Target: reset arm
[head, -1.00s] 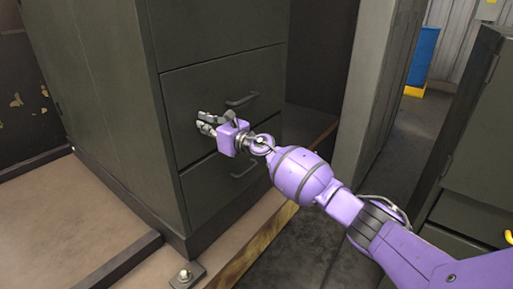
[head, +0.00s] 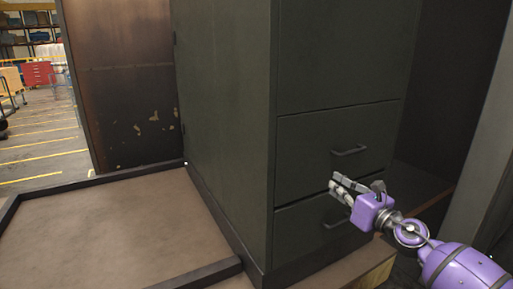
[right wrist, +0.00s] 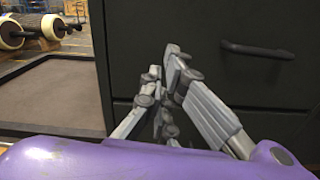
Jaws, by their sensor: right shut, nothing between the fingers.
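My right gripper (head: 352,188) is in the lower right of the head view, on a purple arm that comes in from the right. It is in front of the dark cabinet (head: 225,110), by the gap between two drawers. Its grey fingers also show in the right wrist view (right wrist: 165,80), drawn together and empty. An upper drawer handle (head: 349,151) is just above the gripper in the head view and to the right of the fingers in the wrist view (right wrist: 257,50). The lower handle (head: 336,221) is below the gripper. My left gripper is not in view.
A low tray-like platform (head: 120,235) with a raised dark rim lies left of the cabinet. A rusty dark panel (head: 125,90) stands behind it. Open floor with yellow lines (head: 40,150) and a red cabinet (head: 38,74) are far left. White rollers (right wrist: 52,27) show in the wrist view.

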